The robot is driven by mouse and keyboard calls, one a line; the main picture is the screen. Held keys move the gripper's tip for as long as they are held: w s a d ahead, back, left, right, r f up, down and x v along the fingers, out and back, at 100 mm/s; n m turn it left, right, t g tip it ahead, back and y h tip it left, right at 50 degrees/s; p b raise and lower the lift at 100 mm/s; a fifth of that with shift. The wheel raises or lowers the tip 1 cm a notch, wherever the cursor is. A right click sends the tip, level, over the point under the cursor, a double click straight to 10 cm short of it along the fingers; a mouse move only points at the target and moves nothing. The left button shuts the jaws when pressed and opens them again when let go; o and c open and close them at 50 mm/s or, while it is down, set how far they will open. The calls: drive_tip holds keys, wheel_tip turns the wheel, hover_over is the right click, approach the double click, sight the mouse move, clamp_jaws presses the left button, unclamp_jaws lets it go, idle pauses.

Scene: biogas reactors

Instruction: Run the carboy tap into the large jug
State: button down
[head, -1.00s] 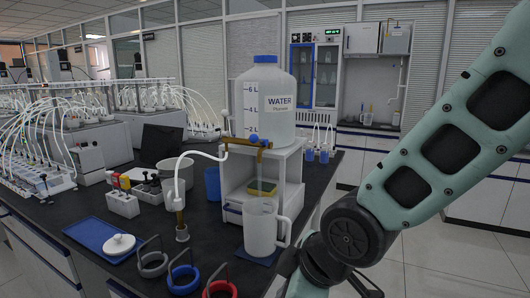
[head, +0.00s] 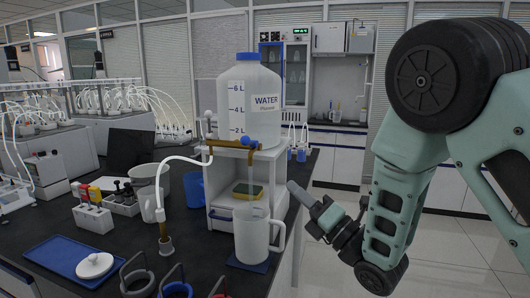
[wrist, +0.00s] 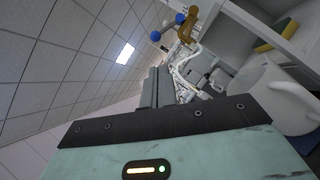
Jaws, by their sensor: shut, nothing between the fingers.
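A pale vertical strip, apparently water, runs below the spout toward the jug. The large white jug (head: 255,238) stands upright below the tap, handle to the right; it fills the right of the wrist view (wrist: 268,95). Its water level cannot be told. My gripper (head: 294,188) is shut and empty, right of the jug's rim and apart from it.
The jug stands on a dark blue mat (head: 249,263). A yellow-green sponge (head: 248,190) lies in the stand. A brass fitting with a white hose (head: 166,243), a grey bucket (head: 147,182) and a blue tray (head: 65,262) are to the left. Free floor lies right of the bench.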

drive_tip(key=p, duration=0.6)
approach(249, 143)
drive_tip(key=shift+n+y, duration=0.3)
drive_tip(key=x, duration=0.5)
drive_tip(key=shift+w+a, duration=0.15)
drive_tip(key=shift+w, duration=0.05)
drive_tip(key=shift+w+a+r+p, duration=0.1)
drive_tip(key=shift+w+a+p, duration=0.25)
drive_tip(key=shift+w+a, duration=0.2)
